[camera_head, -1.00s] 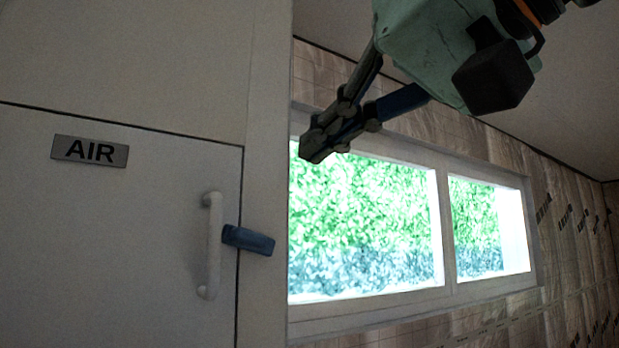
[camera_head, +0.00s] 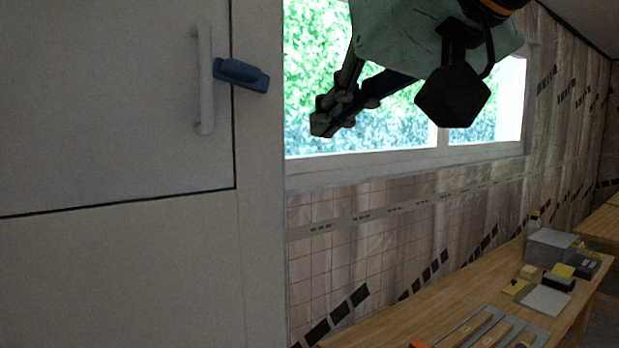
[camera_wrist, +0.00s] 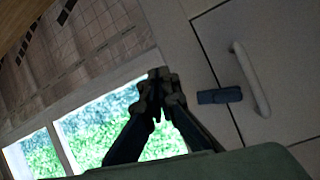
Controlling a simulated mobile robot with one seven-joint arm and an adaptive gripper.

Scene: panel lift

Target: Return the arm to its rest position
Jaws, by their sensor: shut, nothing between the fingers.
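My gripper (camera_head: 326,124) hangs from the upper middle of the head view, in front of the window and right of the white cabinet. Its dark fingers are together with nothing between them. It also shows in the wrist view (camera_wrist: 158,78), fingertips together near the cabinet's edge. The white panel door (camera_head: 110,120) is flush with the cabinet front. It has a white upright handle (camera_head: 205,80) and a blue latch (camera_head: 241,75) lying across its right edge. The fingertips are apart from both. The handle (camera_wrist: 250,78) and latch (camera_wrist: 219,96) also show in the wrist view.
A window (camera_head: 305,90) fills the wall behind my gripper. A wooden workbench (camera_head: 400,330) runs along the wall at the lower right, with a grey box (camera_head: 550,246), yellow items and tools on it. The space between cabinet and bench looks clear.

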